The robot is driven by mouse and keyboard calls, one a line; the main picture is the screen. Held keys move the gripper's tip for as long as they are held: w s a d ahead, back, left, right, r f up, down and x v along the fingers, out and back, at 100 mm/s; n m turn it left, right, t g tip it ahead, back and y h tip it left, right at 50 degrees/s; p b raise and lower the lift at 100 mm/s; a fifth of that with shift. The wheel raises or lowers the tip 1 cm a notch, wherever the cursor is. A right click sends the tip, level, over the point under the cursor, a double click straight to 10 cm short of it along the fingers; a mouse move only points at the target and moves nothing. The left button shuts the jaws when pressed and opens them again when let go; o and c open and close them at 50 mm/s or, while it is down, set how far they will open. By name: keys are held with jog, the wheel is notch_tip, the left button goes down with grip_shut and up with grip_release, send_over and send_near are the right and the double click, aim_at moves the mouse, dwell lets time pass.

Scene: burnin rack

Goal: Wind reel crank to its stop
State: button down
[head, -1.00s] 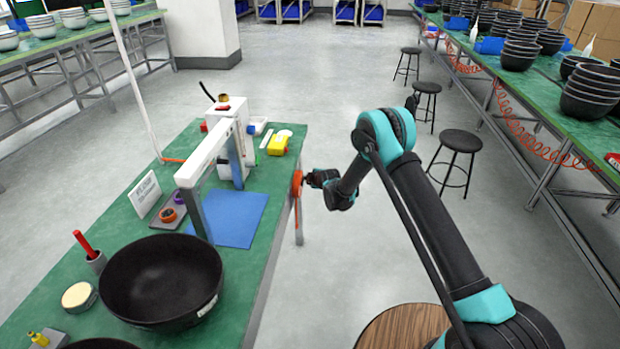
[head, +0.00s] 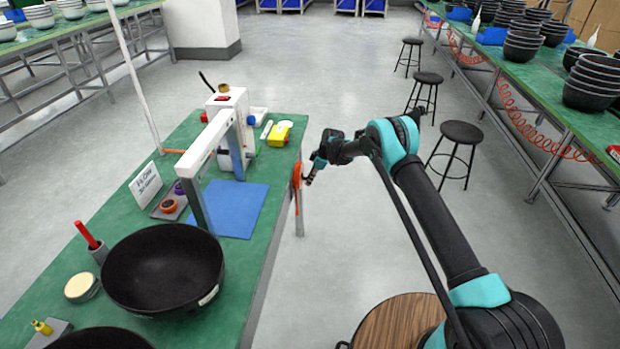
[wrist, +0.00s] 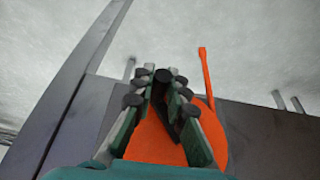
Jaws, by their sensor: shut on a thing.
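The orange reel (head: 297,182) is mounted at the right side of the green bench, seen nearly edge-on in the head view. In the wrist view it is an orange disc (wrist: 153,143) with a thin orange arm (wrist: 205,72) sticking up from its right side. My gripper (head: 309,181) is beside the reel's outer face. In the wrist view my gripper (wrist: 163,88) is shut on a dark crank handle (wrist: 164,76) between its fingertips. The fingers hide part of the handle and of the disc.
The green bench (head: 240,290) carries a black bowl (head: 165,268), a blue mat (head: 238,208), a white frame (head: 203,147) and a yellow item (head: 279,134). Stools (head: 455,150) stand at the right.

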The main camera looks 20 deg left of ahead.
jog(key=shift+s+d+f+g, duration=0.1)
jog(key=shift+s+f+g, duration=0.15)
jog(key=shift+g, duration=0.35)
jog(key=c, duration=1.5)
grip_release()
jog(key=shift+r, duration=0.1)
jog(key=v, duration=1.1)
jog(key=shift+w+r, duration=0.2)
jog(key=shift+r, duration=0.2)
